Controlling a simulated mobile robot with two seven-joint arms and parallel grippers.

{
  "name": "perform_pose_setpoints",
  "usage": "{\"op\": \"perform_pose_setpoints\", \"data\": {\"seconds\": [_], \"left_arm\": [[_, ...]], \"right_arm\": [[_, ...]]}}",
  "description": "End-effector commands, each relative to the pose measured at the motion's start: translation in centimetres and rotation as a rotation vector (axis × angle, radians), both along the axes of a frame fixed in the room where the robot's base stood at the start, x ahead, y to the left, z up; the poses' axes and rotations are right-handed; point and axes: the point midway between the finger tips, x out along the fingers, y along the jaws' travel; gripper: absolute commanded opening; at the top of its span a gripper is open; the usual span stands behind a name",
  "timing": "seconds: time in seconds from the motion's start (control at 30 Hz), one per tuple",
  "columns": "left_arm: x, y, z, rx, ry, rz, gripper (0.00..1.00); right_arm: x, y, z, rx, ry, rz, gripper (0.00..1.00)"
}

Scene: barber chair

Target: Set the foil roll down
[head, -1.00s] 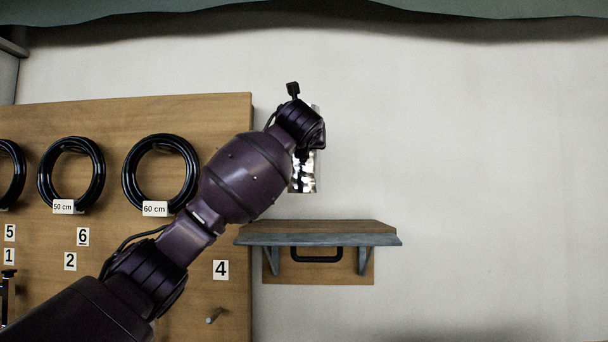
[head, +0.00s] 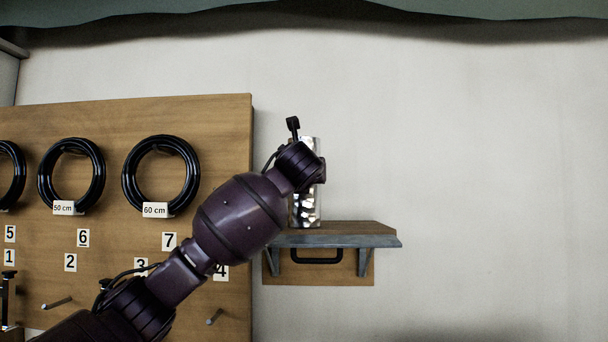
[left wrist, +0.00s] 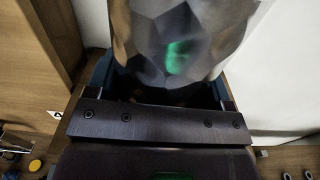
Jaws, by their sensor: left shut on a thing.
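The foil roll (head: 311,210) is a shiny silver upright cylinder, partly hidden behind my left wrist in the head view. Its lower end is at the top of the small wall shelf (head: 360,229); I cannot tell whether it touches. In the left wrist view the crinkled foil roll (left wrist: 180,40) stands between the fingers of my left gripper (left wrist: 165,95), which is shut on it. In the head view the fingers are hidden behind the wrist. My right gripper is not in view.
A wooden pegboard (head: 225,125) with black hose coils (head: 160,175), number labels and pegs stands left of the shelf. A black handle (head: 317,260) hangs below the shelf. The shelf's right part is bare, and the wall to the right is clear.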

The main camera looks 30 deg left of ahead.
Motion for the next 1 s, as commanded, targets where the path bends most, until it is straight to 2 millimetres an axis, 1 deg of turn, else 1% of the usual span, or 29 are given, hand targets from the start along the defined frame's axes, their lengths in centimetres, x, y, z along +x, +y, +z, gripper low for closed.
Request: {"op": "perform_pose_setpoints", "data": {"seconds": [0.1, 0.13, 0.2, 0.3, 0.57, 0.67, 0.77, 1.0], "left_arm": [[0.0, 0.0, -0.1, 0.0, -0.003, 0.0, 0.26], [0.0, 0.0, -0.3, 0.0, 0.0, 0.0, 0.76], [0.0, 0.0, -0.2, 0.0, 0.001, 0.0, 0.87], [0.0, 0.0, -0.2, 0.0, 0.001, 0.0, 1.0], [0.0, 0.0, 0.0, 0.0, 0.0, 0.0, 1.0], [-0.6, -0.3, 0.0, 0.001, -0.002, -0.001, 1.0], [-1.8, -0.9, 0.0, 0.002, -0.004, -0.002, 1.0], [-6.0, -2.9, -0.1, 0.003, -0.003, -0.002, 1.0]], "right_arm": [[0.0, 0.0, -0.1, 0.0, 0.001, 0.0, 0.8], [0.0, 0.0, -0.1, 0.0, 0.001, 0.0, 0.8], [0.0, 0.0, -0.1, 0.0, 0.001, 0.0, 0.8], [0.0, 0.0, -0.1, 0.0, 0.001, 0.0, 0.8], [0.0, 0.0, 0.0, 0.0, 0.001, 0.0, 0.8], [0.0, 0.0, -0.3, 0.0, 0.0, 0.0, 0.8], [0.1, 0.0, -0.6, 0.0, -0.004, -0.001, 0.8], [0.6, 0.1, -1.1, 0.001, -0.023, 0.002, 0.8]]}}
